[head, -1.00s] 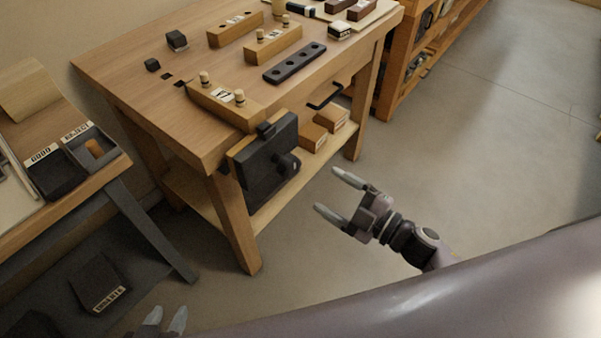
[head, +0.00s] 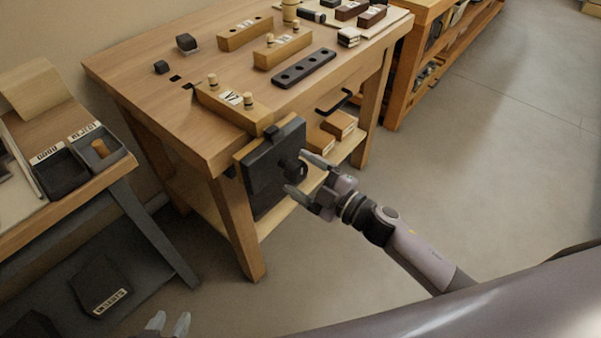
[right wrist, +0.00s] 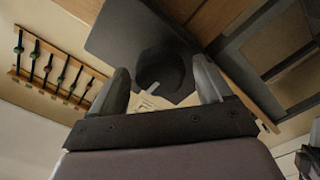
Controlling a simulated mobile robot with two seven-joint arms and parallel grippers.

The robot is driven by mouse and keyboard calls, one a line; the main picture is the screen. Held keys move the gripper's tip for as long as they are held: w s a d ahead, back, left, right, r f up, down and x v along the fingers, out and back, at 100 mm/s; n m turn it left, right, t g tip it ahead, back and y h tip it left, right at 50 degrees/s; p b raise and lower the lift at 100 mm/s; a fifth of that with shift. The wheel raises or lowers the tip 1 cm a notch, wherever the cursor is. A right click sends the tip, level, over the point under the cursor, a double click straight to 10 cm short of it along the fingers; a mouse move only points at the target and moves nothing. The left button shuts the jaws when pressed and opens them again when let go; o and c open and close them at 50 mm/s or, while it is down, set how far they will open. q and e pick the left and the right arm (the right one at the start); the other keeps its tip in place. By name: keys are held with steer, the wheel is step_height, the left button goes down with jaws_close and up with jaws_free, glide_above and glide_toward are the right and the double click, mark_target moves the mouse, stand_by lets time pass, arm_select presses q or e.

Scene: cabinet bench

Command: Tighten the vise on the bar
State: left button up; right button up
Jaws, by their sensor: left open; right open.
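The vise (head: 268,172) is a dark block with a wooden jaw lining, mounted on the front of the wooden bench. Its round dark screw hub (head: 294,170) faces my right gripper (head: 306,176), which is open with its fingertips near the hub. In the right wrist view the hub (right wrist: 160,70) shows between the two spread fingers (right wrist: 163,90); I cannot tell whether they touch it. A wooden bar with pegs (head: 232,105) lies at the bench edge by the vise. A black bent handle (head: 334,104) shows at the bench side. My left gripper (head: 168,325) is open and low at the bottom edge.
The bench top (head: 140,70) holds wooden blocks, a dark strip with holes (head: 303,68) and small dark pieces. A side table with dark trays (head: 60,172) stands at the left. The floor (head: 480,190) to the right is clear.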

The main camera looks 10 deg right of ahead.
steer(key=c, duration=0.9)
steer(key=shift+r+m+p, duration=0.1)
steer(key=shift+m+p, duration=0.95)
steer(key=shift+m, duration=0.95)
steer(key=m+p, duration=0.2)
steer(key=shift+w+m, duration=0.1)
steer(key=shift+m, duration=0.9)
